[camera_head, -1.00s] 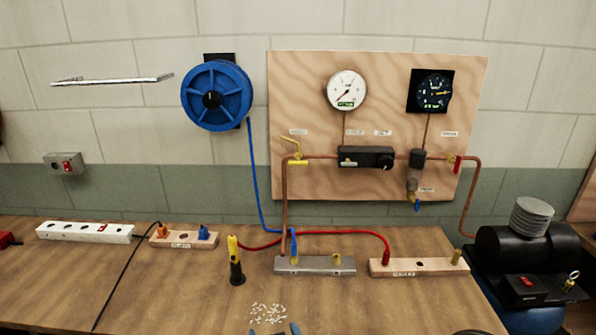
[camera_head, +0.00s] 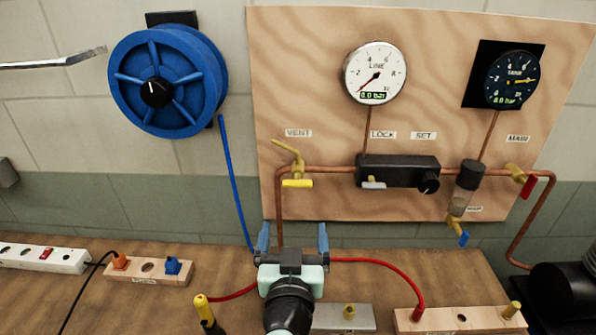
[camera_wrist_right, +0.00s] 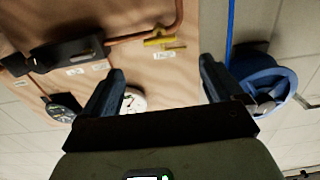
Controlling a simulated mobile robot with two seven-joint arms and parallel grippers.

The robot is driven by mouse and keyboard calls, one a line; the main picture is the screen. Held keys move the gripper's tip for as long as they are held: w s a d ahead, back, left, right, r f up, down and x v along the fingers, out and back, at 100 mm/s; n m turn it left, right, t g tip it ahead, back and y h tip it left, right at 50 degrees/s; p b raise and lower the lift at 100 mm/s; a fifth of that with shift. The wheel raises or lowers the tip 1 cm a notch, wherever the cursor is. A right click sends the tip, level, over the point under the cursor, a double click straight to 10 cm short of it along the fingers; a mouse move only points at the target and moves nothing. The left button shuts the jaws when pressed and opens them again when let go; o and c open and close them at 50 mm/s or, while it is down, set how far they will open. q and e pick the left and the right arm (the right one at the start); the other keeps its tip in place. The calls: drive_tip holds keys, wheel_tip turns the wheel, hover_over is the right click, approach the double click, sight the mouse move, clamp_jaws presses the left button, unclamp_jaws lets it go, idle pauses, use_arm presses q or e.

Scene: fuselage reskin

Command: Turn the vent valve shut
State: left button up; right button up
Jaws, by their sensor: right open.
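The vent valve (camera_head: 297,168) is yellow, on the copper pipe under the VENT label at the board's left. Its yellow handle (camera_head: 297,183) lies level, in line with the horizontal pipe, and a bent yellow outlet rises to its upper left. My right gripper (camera_head: 293,240) is open and empty below the valve, its two blue fingers pointing up, apart from it. In the right wrist view the picture is upside down; the valve (camera_wrist_right: 158,41) shows beyond the open fingers (camera_wrist_right: 162,72). My left gripper is not in view.
The wooden board (camera_head: 310,100) also carries the line gauge (camera_head: 374,72), tank gauge (camera_head: 510,80), black regulator (camera_head: 398,170) and a red-handled valve (camera_head: 527,187). A blue hose (camera_head: 236,185) hangs left of the valve from a blue reel (camera_head: 167,81). A red hose (camera_head: 385,268) crosses the bench.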

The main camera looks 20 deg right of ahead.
sight(297, 187)
drive_tip(key=x, duration=0.4)
drive_tip(key=p+x, duration=0.1)
drive_tip(key=x, duration=0.8)
drive_tip(key=shift+w+d+r+p, duration=0.1)
drive_tip(key=shift+w+r+p, duration=0.05)
drive_tip(key=shift+r+p, duration=0.25)
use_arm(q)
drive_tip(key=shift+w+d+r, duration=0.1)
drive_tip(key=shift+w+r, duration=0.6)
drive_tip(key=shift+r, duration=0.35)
use_arm(e)
drive_tip(key=c, duration=1)
